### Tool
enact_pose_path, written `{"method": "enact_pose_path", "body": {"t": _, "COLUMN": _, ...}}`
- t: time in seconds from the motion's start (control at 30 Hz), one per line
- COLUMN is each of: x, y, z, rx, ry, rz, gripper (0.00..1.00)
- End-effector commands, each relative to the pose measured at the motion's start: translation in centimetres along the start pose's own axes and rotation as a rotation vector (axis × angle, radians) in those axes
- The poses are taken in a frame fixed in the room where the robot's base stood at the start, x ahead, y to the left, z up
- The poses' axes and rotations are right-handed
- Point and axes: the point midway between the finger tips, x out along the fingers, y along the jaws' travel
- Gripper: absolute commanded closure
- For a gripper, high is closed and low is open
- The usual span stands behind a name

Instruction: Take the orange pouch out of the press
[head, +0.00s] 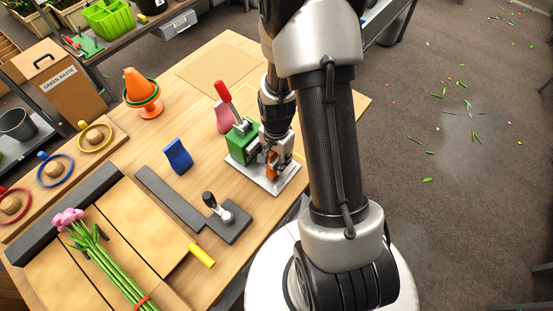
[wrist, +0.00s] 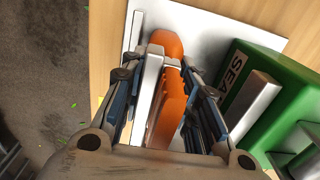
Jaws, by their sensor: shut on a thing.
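My gripper (head: 270,156) points down there, shut on the pouch, with a finger on each side. The fingers (wrist: 164,82) hide part of the pouch. I cannot tell whether its lower edge touches the plate.
A pink pouch (head: 224,117) stands behind the press and a blue pouch (head: 178,157) left of it. A grey fixture with a black knob (head: 209,199) lies in front. Pink tulips (head: 68,217) lie at lower left.

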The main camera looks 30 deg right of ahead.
Motion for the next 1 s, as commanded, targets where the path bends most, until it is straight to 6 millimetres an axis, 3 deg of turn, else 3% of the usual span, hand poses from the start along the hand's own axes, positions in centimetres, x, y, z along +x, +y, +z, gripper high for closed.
{"method": "enact_pose_path", "body": {"t": 0.57, "x": -0.4, "y": -0.2, "z": 0.0, "rx": 0.000, "ry": 0.001, "rz": -0.001, "gripper": 0.97}}
{"method": "enact_pose_path", "body": {"t": 1.0, "x": -0.5, "y": -2.3, "z": -0.1, "rx": 0.000, "ry": 0.007, "rz": -0.012, "gripper": 0.92}}
